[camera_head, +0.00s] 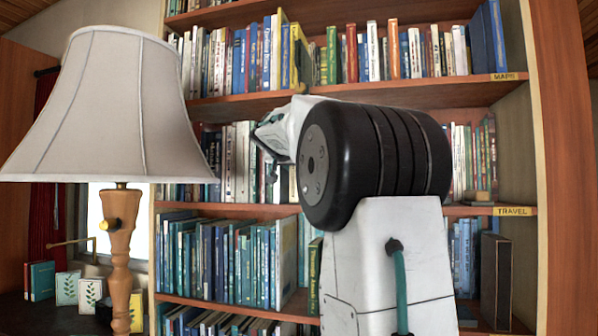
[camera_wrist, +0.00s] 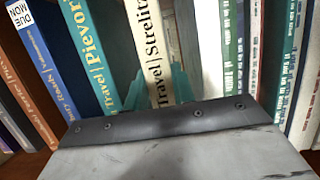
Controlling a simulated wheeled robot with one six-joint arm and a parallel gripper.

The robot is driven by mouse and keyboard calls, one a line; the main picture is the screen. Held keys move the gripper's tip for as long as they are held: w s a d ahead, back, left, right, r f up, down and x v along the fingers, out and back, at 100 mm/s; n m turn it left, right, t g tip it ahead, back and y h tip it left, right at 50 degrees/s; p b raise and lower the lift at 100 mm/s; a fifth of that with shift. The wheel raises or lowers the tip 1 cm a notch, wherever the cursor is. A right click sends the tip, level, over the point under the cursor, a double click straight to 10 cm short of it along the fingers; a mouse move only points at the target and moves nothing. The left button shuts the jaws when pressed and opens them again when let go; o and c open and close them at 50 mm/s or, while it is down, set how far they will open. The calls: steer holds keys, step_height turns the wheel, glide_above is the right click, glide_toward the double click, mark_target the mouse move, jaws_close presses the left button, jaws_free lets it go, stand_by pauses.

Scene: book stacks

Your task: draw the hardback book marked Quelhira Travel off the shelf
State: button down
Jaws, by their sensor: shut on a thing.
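In the wrist view my gripper (camera_wrist: 158,88) has its teal fingers on either side of a cream book (camera_wrist: 150,40) with dark lettering that reads "Travel | Strelit…", its end cut off. The gripper is shut on this book, which stands upright in the row. I cannot read "Quelhira" on any spine in either view. A teal book (camera_wrist: 88,45) marked "Travel | Pievori…" stands just left of the held one. A plain white book stands just right of it. In the head view my arm hides the gripper's fingertips and the middle of the shelf (camera_head: 512,211) labelled TRAVEL.
A blue book (camera_wrist: 45,60) with a "NOW DUE" sticker leans at the left in the wrist view; green and white books (camera_wrist: 255,50) stand at the right. In the head view a lamp (camera_head: 118,110) stands at left, near the bookcase.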

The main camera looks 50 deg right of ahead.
steer(key=s+a, duration=0.3)
steer(key=a, duration=0.5)
steer(key=s+a, duration=0.4)
steer(key=a, duration=0.5)
steer(key=shift+s+a+r, duration=0.2)
steer(key=shift+a+r, duration=0.1)
steer(key=shift+r, duration=0.05)
